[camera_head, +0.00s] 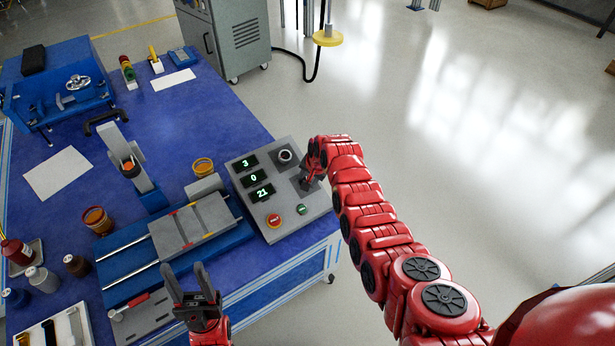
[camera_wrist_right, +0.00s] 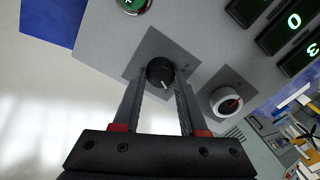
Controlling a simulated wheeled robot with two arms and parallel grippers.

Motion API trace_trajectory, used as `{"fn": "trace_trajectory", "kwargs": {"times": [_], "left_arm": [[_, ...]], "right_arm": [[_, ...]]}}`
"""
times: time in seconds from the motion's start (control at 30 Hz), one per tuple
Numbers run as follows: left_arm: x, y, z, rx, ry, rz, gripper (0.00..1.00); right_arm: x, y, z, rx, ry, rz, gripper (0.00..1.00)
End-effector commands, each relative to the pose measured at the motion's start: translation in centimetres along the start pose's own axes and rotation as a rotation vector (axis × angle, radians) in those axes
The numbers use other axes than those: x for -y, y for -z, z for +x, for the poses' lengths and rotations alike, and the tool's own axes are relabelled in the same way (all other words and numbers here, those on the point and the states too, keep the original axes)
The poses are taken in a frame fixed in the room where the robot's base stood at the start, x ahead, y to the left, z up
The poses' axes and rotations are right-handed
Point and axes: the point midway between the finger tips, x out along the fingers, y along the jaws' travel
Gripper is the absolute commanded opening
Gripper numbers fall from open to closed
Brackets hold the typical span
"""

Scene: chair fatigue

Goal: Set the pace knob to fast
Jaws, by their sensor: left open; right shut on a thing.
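The grey control box (camera_head: 262,218) stands at the table's right edge, with green displays reading 3, 0 and 21. In the right wrist view, a black knob (camera_wrist_right: 160,70) with a white mark sits on a dark square plate. My right gripper (camera_wrist_right: 160,80) is shut on this knob, one finger on each side. The white mark points down and slightly right in that view. A second knob (camera_wrist_right: 226,102), pale-rimmed with a dark centre and a red mark, is beside it; it also shows in the head view (camera_head: 285,156). My left gripper (camera_head: 187,268) is open and empty near the table's front.
The box also carries a red button (camera_head: 273,220) and a green button (camera_head: 302,209). A blue rail fixture with a grey block (camera_head: 195,224) lies left of the box. Orange-topped containers (camera_head: 97,219) and bottles stand further left. The floor to the right is clear.

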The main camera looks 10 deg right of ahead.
Motion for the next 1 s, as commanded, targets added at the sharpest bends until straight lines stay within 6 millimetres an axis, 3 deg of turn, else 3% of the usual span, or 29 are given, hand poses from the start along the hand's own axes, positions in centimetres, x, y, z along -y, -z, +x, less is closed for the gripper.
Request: {"fn": "trace_trajectory", "kwargs": {"times": [0.4,0.87,0.9,1.0], "left_arm": [[0.04,0.15,0.83,0.000,0.000,0.000,0.50],[0.04,0.14,0.84,0.000,0.000,0.000,0.50],[0.04,0.15,0.85,0.000,0.000,0.000,0.50],[0.04,0.15,0.85,0.000,0.000,0.000,0.50]], "right_arm": [[0.07,0.20,-0.13,-0.005,0.002,0.153,0.00],[0.05,0.21,-0.10,-0.005,0.002,0.167,0.00],[0.05,0.21,-0.10,-0.005,0.002,0.167,0.44],[0.03,0.18,-0.08,-0.004,0.001,0.166,0.62]]}}
